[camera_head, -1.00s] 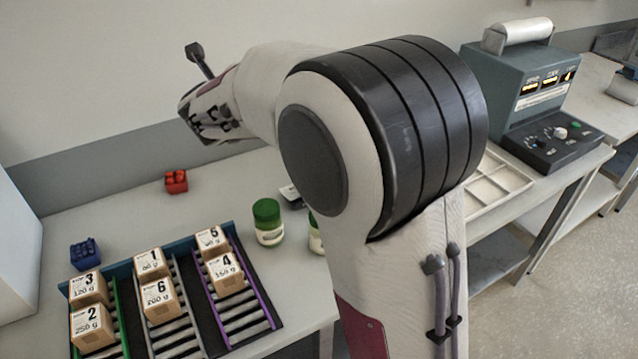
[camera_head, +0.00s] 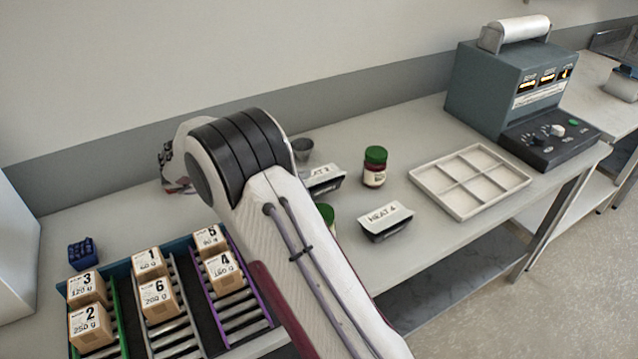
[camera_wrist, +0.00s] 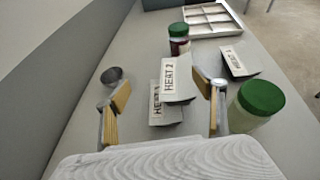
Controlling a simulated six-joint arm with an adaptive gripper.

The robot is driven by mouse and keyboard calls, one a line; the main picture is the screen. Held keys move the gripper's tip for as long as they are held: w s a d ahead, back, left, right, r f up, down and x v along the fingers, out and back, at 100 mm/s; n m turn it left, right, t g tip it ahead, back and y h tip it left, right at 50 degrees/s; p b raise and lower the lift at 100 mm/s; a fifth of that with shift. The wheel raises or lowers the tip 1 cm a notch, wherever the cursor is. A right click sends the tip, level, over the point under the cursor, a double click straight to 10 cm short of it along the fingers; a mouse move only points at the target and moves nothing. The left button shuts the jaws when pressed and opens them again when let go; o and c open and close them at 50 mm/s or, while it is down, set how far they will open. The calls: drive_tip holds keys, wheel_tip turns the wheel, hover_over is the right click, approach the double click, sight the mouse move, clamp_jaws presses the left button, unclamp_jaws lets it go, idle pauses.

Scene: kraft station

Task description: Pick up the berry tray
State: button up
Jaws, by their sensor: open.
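No thing is plainly a berry tray. A small dark blue tray-like object (camera_head: 82,252) with bumps on top sits at the left of the bench. The small red one seen earlier is not clearly visible now, and my arm covers that area. My gripper (camera_wrist: 164,112) is open in the wrist view, with nothing held between its tan-padded fingers. Beyond and between the fingers are dark trays with white lids, one labelled HEAT 2 (camera_wrist: 178,78). In the head view the gripper end is mostly hidden behind my wrist.
Boxes (camera_head: 155,292) stand on roller lanes at front left. A HEAT-labelled tray (camera_head: 385,220), a jar with dark contents (camera_head: 375,168), a grey cup (camera_head: 302,148) and a white compartment tray (camera_head: 470,182) stand right of my arm. A grey machine (camera_head: 515,85) is at back right.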

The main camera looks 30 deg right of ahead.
sight(321, 176)
drive_tip(key=s+f+m+g, duration=0.1)
drive_tip(key=s+f, duration=0.1)
drive_tip(key=shift+s+a+f+m+g, duration=0.15)
drive_tip(key=shift+a+f+m+g, duration=0.15)
drive_tip(key=shift+m+g, duration=0.1)
drive_tip(key=shift+d, duration=0.15)
drive_tip(key=shift+x, duration=2.9)
drive_tip(key=shift+d, duration=0.15)
drive_tip(key=shift+x, duration=2.9)
drive_tip(key=shift+r, duration=0.1)
drive_tip(key=c, duration=1.4)
